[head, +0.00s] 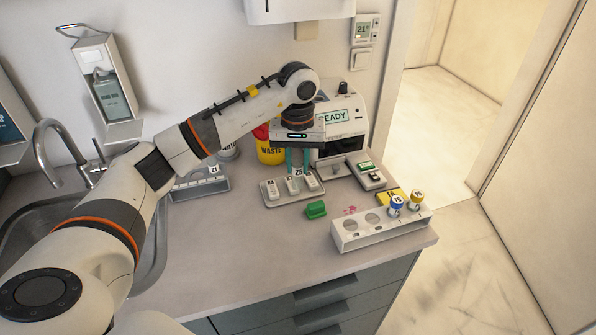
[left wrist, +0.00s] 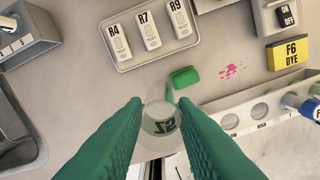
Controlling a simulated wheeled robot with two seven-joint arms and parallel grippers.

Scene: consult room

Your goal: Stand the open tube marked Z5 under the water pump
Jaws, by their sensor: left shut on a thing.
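My left gripper (head: 298,170) is shut on the clear, open tube marked Z5 (left wrist: 165,122). In the left wrist view the tube sits between the two green fingers, its label upside down. In the head view the tube's label (head: 299,172) shows between the fingers, in front of the machine and above the grey tray as seen there. A narrow green piece (left wrist: 169,95) shows at the tube's edge; I cannot tell if it is its lid. I cannot make out for certain which thing is the water pump. My right gripper is not in view.
A grey tray (head: 274,203) holds pieces marked R4, R7 and R9. A green block (head: 316,209) and pink stain lie nearby. A white rack (head: 384,237) with holes and capped vials stands at the counter's front right. The READY machine (head: 343,126) is behind; a sink (head: 22,223) is left.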

